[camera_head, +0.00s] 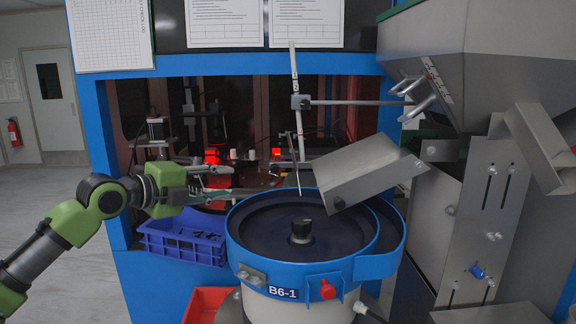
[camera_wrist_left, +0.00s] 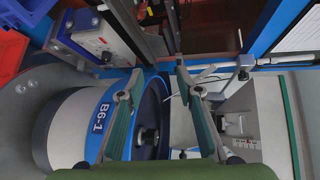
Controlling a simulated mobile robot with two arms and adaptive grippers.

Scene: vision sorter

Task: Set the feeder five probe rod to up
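The bowl feeder (camera_head: 365,268) has a blue rim and the label B6-1. In the left wrist view the open fingers (camera_wrist_left: 157,70) frame the bowl's edge (camera_wrist_left: 158,88); I cannot clearly make out the rod there.
A steel chute (camera_head: 365,172) slopes over the bowl's right side, below a large hopper (camera_head: 490,50). A blue crate (camera_head: 180,240) with dark parts stands under my left gripper, and a red bin (camera_head: 205,303) lies lower. The blue cabinet frame (camera_head: 97,130) stands close to my left arm.

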